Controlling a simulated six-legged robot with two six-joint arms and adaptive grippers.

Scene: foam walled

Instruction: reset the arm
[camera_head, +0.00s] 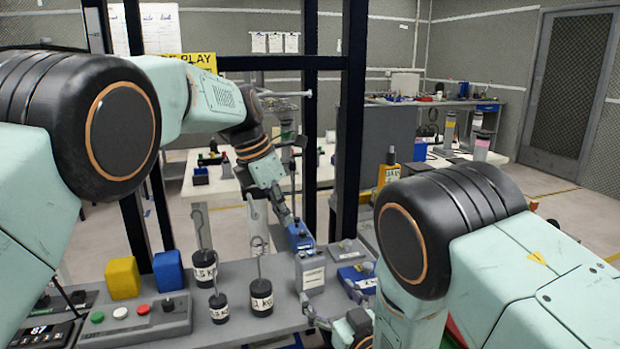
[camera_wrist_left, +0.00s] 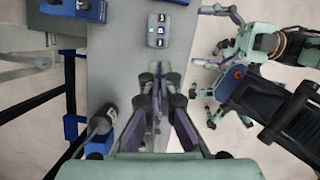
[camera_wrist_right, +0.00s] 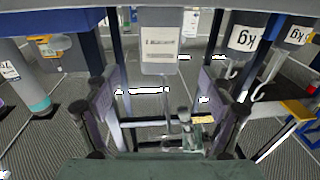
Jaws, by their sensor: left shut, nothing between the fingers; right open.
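My left arm reaches in from the left in the head view, and its gripper (camera_head: 283,212) hangs above the bench near the middle. In the left wrist view the left gripper (camera_wrist_left: 157,78) has its fingers together with nothing between them, short of a small grey button box (camera_wrist_left: 157,30). My right arm is low on the right, and its gripper (camera_head: 318,310) is at the bench's front side, partly hidden by the arm. In the right wrist view the right gripper (camera_wrist_right: 156,92) has its fingers apart. A grey labelled box (camera_wrist_right: 160,45) shows beyond them.
The bench holds black weights with hooks (camera_head: 261,297), a yellow block (camera_head: 122,278), a blue block (camera_head: 168,271), a button panel (camera_head: 135,322) and a grey labelled box (camera_head: 310,272). Dark upright posts (camera_head: 348,130) stand behind the bench. A white table (camera_head: 225,185) is farther back.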

